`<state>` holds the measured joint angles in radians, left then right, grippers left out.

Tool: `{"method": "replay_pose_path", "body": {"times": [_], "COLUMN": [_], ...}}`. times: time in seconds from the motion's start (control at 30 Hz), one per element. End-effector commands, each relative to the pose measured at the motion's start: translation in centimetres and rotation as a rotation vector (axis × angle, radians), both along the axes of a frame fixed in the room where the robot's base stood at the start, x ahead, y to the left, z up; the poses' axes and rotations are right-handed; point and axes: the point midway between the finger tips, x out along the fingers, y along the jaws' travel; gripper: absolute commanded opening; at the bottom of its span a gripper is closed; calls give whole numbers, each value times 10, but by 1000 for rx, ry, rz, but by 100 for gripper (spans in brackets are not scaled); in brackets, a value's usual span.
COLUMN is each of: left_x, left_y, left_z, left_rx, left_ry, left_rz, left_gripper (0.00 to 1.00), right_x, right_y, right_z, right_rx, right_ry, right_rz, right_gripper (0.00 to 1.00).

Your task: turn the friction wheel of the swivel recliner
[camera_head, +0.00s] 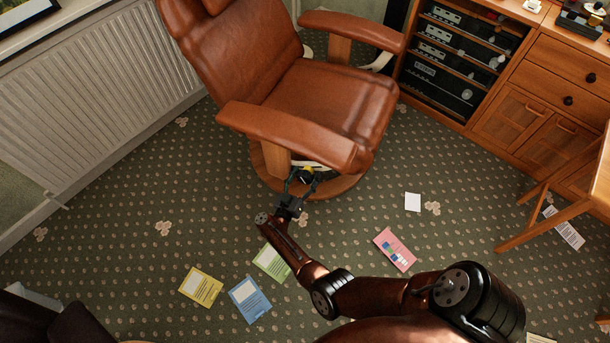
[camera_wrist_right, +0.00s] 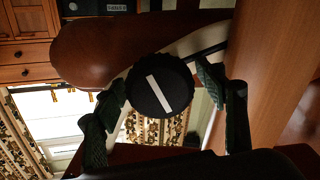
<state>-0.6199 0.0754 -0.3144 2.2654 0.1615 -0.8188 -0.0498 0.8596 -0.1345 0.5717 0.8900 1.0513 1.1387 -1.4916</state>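The swivel recliner (camera_head: 322,93) is brown leather with wooden armrest supports and a round wooden base. Its friction wheel (camera_wrist_right: 160,86) is a black, ridged knob with a white bar across its face, below the armrest in the right wrist view. The bar is tilted, its upper end leaning left. My right gripper (camera_head: 301,178) reaches under the near armrest. In the right wrist view its two dark fingers (camera_wrist_right: 160,80) are apart, one on each side of the wheel and close to its rim. I cannot tell whether they touch it. My left gripper is not in view.
A radiator (camera_head: 95,110) lines the left wall. A wooden cabinet (camera_head: 545,75) with electronics stands at the back right, and a wooden table leg (camera_head: 545,225) is at right. Yellow (camera_head: 201,287), blue (camera_head: 249,299), green (camera_head: 271,262) and pink (camera_head: 394,249) papers lie on the carpet.

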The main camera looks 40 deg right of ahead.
Motion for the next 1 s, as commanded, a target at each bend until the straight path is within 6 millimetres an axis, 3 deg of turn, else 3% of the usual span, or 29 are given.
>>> {"method": "replay_pose_path", "body": {"times": [0.53,1.0], "left_x": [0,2], "left_y": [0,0], "left_z": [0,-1], "left_rx": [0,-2], "left_ry": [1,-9], "left_rz": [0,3], "left_gripper": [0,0], "right_x": [0,0], "right_y": [1,1], "right_z": [0,-1], "right_rx": [0,38], "right_ry": [0,-105], "right_rz": [1,2], "right_gripper": [25,24]}}
